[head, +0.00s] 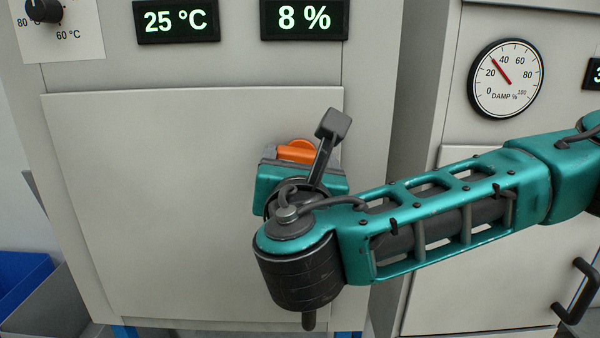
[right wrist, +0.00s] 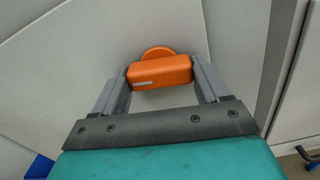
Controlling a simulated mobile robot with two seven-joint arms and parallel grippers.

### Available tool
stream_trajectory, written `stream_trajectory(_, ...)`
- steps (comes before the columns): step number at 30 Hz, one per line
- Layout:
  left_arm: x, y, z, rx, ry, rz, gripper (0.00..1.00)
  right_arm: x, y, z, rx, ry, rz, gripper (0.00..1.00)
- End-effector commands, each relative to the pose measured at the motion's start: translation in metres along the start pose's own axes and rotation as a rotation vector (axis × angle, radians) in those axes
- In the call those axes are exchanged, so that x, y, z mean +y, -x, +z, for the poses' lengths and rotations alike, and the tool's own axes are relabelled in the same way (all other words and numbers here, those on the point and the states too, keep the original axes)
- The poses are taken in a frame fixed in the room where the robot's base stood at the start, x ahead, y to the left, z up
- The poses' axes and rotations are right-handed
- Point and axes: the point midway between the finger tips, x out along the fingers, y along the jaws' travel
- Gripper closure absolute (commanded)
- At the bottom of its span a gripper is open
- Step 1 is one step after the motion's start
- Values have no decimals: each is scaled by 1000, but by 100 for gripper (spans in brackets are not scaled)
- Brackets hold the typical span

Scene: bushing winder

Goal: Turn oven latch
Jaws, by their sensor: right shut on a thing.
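The orange oven latch (head: 297,151) sits on the right side of the pale oven door (head: 150,200). In the right wrist view the latch (right wrist: 160,72) shows a bar lying nearly level, with a round orange base behind it. My right gripper (right wrist: 161,76) is shut on the latch bar, one finger at each end. My left gripper is not in view.
Displays above the door read 25 °C (head: 178,20) and 8 % (head: 304,18). A black knob (head: 44,10) is at top left. A damp gauge (head: 505,78) and a black handle (head: 577,291) are on the right cabinet. A blue bin (head: 22,285) stands at lower left.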

Motion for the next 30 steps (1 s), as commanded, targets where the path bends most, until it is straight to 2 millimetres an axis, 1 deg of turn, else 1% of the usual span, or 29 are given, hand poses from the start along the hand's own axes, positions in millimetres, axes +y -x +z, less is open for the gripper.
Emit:
stream_trajectory(1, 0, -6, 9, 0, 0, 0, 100, -2, -1, -5, -1, -44, -3, 56)
stream_trajectory(6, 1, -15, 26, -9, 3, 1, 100, -2, -1, -6, -2, -200, -4, 56)
stream_trajectory(9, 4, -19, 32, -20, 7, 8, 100, -2, -1, -6, -1, -295, -4, 56)
stream_trajectory(15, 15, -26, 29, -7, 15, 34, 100, -2, -1, -4, -2, -485, -4, 56)
stream_trajectory(30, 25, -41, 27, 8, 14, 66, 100, -1, -1, -3, -1, -958, -5, 56)
